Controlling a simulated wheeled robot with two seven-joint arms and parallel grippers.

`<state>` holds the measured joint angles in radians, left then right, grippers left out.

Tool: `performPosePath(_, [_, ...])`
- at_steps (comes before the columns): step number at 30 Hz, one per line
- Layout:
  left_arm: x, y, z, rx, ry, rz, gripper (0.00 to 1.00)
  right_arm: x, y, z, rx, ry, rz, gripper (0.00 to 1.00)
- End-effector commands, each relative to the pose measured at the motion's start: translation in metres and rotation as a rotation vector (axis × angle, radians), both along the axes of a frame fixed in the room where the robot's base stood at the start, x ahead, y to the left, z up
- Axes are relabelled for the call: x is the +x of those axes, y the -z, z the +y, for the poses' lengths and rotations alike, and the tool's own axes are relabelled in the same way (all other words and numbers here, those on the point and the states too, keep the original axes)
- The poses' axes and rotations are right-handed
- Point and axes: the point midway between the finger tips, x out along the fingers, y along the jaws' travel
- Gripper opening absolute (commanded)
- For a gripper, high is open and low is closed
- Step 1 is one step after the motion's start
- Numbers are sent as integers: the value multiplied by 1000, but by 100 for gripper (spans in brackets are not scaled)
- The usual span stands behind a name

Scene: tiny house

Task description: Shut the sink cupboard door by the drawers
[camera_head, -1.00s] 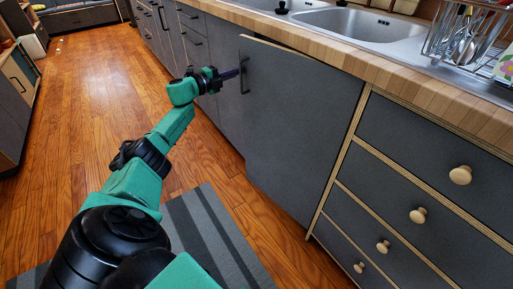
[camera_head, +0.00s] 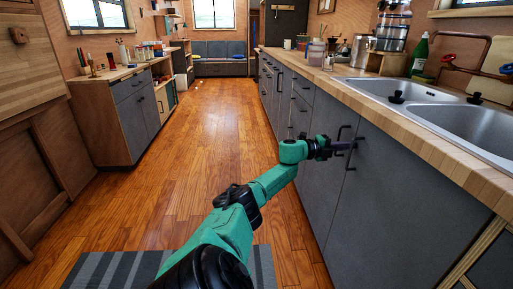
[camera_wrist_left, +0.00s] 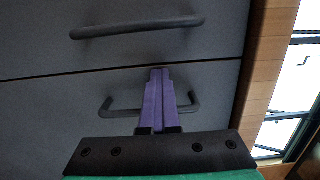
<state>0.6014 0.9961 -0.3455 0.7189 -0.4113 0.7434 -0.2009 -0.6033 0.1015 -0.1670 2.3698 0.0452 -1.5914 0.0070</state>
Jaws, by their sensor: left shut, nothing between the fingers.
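My left gripper (camera_head: 350,146) is shut and empty at this handle. In the left wrist view, its purple fingers (camera_wrist_left: 158,75) lie together across the handle (camera_wrist_left: 118,110), pointing at the seam between two fronts. I cannot tell whether they touch. My right gripper is out of view.
The neighbouring cupboard door (camera_head: 322,185) has its own handle (camera_wrist_left: 140,27). The wooden worktop (camera_head: 430,145) and sink (camera_head: 465,125) lie above. A drawer front (camera_head: 495,268) shows at bottom right. The wooden floor (camera_head: 200,150) is clear; a striped mat (camera_head: 105,270) lies at bottom left.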

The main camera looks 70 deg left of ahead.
Motion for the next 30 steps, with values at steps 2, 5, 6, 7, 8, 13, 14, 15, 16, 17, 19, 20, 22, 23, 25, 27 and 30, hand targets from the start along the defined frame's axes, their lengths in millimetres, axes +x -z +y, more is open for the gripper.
performPosePath(2, [1,-10,-2,-10,-1,-20,0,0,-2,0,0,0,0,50])
performPosePath(5, [-4,-10,0,-11,-2,-20,0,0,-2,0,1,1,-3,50])
performPosePath(6, [-8,-9,1,-11,-2,-18,0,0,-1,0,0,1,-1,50])
performPosePath(7, [-10,-8,1,-11,-2,-17,0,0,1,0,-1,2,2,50])
performPosePath(8, [-13,-8,2,-9,-1,-16,0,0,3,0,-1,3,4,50])
performPosePath(13, [-34,-5,6,-7,0,-10,0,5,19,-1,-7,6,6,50])
performPosePath(14, [-38,-5,7,-7,0,-9,0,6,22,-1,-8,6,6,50])
performPosePath(15, [-43,-5,8,-6,0,-9,0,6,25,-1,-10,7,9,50])
performPosePath(16, [-48,-5,9,-4,0,-8,0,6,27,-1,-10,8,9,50])
performPosePath(17, [-52,-6,9,-3,1,-8,0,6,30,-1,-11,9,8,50])
performPosePath(19, [-63,-5,12,-5,0,-7,0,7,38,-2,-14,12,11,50])
performPosePath(20, [-67,-5,13,-6,-1,-6,0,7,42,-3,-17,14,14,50])
performPosePath(22, [-79,-6,16,-3,-1,-6,0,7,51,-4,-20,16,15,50])
performPosePath(23, [-85,-6,16,-5,-1,-7,0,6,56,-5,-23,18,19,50])
performPosePath(25, [-100,-6,20,-5,-2,-6,0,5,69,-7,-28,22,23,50])
performPosePath(27, [-116,-6,23,-6,-2,-6,0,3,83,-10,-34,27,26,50])
performPosePath(30, [-136,-5,28,-6,-4,-8,0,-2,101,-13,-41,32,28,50])
